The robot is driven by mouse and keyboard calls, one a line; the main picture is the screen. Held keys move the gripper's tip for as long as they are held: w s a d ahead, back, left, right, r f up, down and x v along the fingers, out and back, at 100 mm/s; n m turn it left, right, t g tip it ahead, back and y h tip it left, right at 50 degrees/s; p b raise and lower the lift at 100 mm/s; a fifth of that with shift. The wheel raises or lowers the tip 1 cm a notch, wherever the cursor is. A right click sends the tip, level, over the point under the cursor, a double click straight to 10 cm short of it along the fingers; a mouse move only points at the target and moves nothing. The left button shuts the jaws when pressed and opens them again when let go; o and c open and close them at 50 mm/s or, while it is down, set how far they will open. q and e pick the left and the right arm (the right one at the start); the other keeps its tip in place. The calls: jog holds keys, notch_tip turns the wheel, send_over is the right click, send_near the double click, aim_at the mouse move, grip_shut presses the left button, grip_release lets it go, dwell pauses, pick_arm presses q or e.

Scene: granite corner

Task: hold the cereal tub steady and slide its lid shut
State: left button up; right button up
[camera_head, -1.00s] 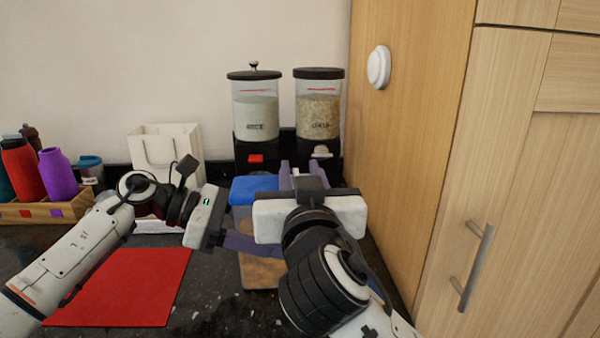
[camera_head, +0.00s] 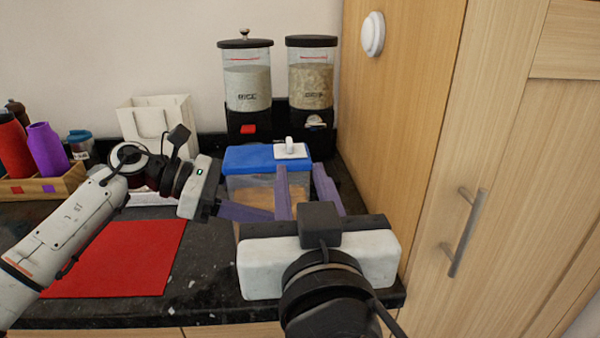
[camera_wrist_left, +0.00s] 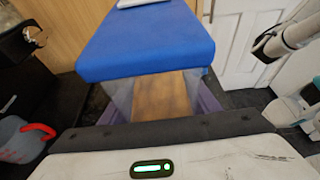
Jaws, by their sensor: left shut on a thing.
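The cereal tub (camera_head: 258,192) is a clear box with brown contents, standing on the dark counter. Its blue top (camera_head: 245,159) carries a white lid piece with an upright grip (camera_head: 291,150) at the right end. In the left wrist view the tub body (camera_wrist_left: 160,95) is between my left fingers, under the blue top (camera_wrist_left: 150,40); the white lid piece (camera_wrist_left: 140,3) is cut off by the upper edge. My left gripper (camera_head: 262,214) is shut on the tub from the left. My right gripper (camera_head: 302,168) is open and empty, fingers apart, in front of the tub's right side.
Two dispensers (camera_head: 246,90) (camera_head: 311,88) stand behind the tub. A wooden cabinet (camera_head: 395,120) closes off the right. A red mat (camera_head: 115,260), a white bag (camera_head: 160,120) and a wooden holder with bottles (camera_head: 40,185) are at left.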

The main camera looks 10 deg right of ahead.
pick_arm(q)
jog(key=o, duration=1.5)
